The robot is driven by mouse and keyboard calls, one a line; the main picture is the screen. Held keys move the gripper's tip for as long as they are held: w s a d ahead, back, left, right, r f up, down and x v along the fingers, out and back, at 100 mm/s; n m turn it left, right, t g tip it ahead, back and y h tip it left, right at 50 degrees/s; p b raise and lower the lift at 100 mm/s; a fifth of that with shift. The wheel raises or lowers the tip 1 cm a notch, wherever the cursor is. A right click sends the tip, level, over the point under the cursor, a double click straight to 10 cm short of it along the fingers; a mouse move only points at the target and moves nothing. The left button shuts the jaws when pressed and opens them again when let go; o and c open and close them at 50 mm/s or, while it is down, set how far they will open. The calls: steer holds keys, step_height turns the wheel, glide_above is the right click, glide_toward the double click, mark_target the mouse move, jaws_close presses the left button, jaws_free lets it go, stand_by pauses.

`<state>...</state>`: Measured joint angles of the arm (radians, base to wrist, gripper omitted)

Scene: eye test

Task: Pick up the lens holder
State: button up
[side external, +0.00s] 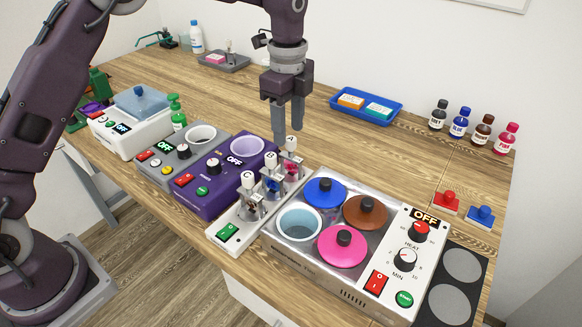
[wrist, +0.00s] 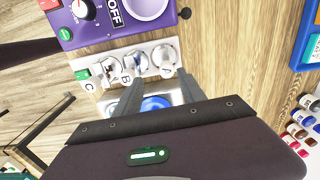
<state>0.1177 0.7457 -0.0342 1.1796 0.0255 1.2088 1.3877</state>
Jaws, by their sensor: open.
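No part is clearly marked as the lens holder, so I cannot tell which thing it is. A narrow white stand (side external: 222,243) carries three small metal clamp-like holders with round tags: C (side external: 248,182), B (side external: 271,161) and A (side external: 291,145). They hold small coloured pieces. In the wrist view, A (wrist: 165,57), B (wrist: 133,64) and C (wrist: 110,70) sit in a row just past my fingertips. My gripper (side external: 287,136) is open and empty, pointing down behind and above the A end. Its fingers (wrist: 160,76) show apart in the wrist view.
A purple heater box (side external: 215,195) stands left of the stand. A steel bath (side external: 330,277) with blue (side external: 325,188), brown (side external: 364,211) and pink (side external: 341,247) lids stands right. A blue tray (side external: 346,108) and bottles (side external: 460,122) lie behind. The table behind the stand is clear.

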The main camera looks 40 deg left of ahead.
mark_target(291, 152)
steer(key=f, duration=0.2)
steer(key=w+f, duration=0.1)
steer(key=f, duration=0.5)
steer(key=shift+w+a, duration=0.1)
steer(key=shift+w, duration=0.05)
jaws_close()
